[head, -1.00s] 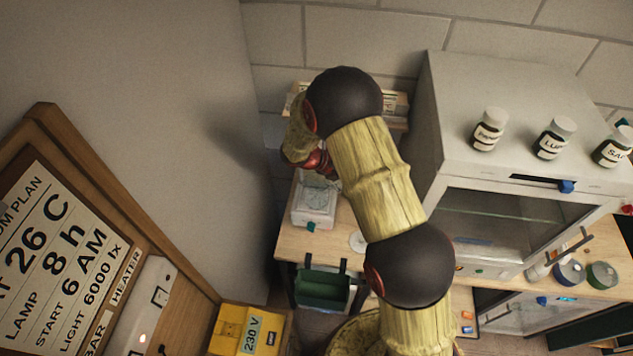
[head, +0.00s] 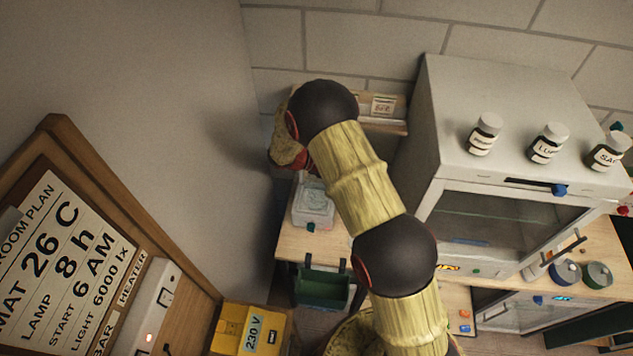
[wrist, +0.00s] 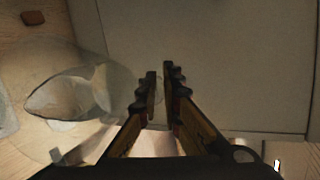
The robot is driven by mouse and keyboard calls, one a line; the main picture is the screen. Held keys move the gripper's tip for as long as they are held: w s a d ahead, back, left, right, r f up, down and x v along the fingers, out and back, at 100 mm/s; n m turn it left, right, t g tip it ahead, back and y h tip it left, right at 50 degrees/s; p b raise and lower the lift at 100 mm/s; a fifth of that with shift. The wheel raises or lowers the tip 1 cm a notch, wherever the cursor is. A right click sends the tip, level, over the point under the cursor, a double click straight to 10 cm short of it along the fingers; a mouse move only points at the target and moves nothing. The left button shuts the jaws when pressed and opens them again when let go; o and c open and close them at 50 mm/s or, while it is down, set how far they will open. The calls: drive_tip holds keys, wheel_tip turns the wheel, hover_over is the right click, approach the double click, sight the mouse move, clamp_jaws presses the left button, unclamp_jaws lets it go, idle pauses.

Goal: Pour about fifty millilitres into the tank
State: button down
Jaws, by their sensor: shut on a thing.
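A clear, box-shaped tank (head: 313,208) stands on the left part of the wooden bench in the head view. It is partly hidden by my arm. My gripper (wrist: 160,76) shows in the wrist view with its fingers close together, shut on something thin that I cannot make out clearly. A see-through rounded vessel (wrist: 98,62) shows left of the fingers. I cannot tell whether it is the thing held. In the head view my arm hides the gripper and anything in it. No liquid level can be read.
A white cabinet (head: 510,95) with several labelled jars on top stands right of my arm. A small shelf (head: 392,125) is on the back wall. A green bin (head: 322,287) hangs at the bench front. A yellow 230 V box (head: 238,330) is at the lower left.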

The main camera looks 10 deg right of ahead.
drive_tip(key=shift+w+a+r, duration=0.1)
drive_tip(key=shift+w+a+r, duration=0.1)
drive_tip(key=shift+r, duration=0.1)
drive_tip(key=shift+w+a+r+h, duration=0.2)
drive_tip(key=shift+r+h, duration=0.1)
drive_tip(key=shift+h, duration=0.1)
idle(0.7)
drive_tip(key=shift+w+a+r+n+g+h+p, duration=0.15)
drive_tip(key=shift+w+a+r+g+h, duration=0.05)
drive_tip(key=shift+a, duration=0.2)
drive_tip(key=shift+w+a+r+n+g+h+p, duration=0.15)
drive_tip(key=shift+w+a+r+g+h, duration=0.05)
drive_tip(key=shift+a, duration=0.2)
idle(0.8)
drive_tip(key=s+d+f+y+b, duration=0.1)
drive_tip(key=d+f, duration=0.1)
drive_tip(key=s+d+f+m+t+y+b, duration=0.1)
drive_tip(key=d+f, duration=0.1)
drive_tip(key=shift+s+y, duration=0.2)
drive_tip(key=shift+y, duration=0.2)
drive_tip(key=shift+f+t+y+b, duration=0.3)
drive_tip(key=shift+f+y+b, duration=0.1)
drive_tip(key=shift+b, duration=0.1)
drive_tip(key=shift+s+d+y, duration=0.2)
drive_tip(key=shift+d+y, duration=0.1)
drive_tip(key=shift+w+f, duration=0.1)
drive_tip(key=shift+f, duration=0.05)
